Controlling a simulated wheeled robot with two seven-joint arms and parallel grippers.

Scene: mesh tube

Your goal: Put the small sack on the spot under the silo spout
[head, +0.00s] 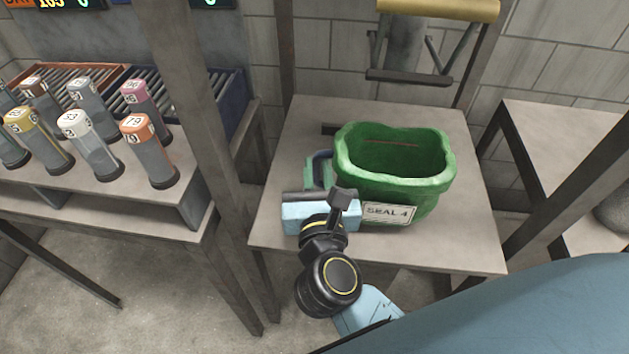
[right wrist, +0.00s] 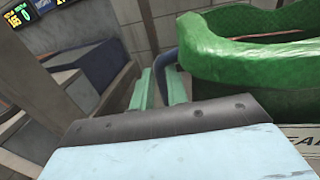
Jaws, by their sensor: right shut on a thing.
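The small sack (head: 425,195) is green, open-topped and upright, with a white label reading "SEAL 4". It is at the table (head: 465,250); whether its base touches the top cannot be told. My right gripper (head: 318,172) is shut on the sack's dark blue side handle, left of the sack. In the right wrist view the green fingers (right wrist: 162,88) sit either side of the handle (right wrist: 164,62), and the sack (right wrist: 240,55) fills the upper right. The silo spout (head: 408,40) hangs behind and above the sack. The spot is not clearly seen. My left gripper is not in view.
A dark bar (head: 343,129) lies on the table behind the sack. A grey post (head: 207,110) stands left of it. Several number-capped tubes (head: 90,145) stand on the left bench. Another table (head: 570,125) is at right. The table's front right is clear.

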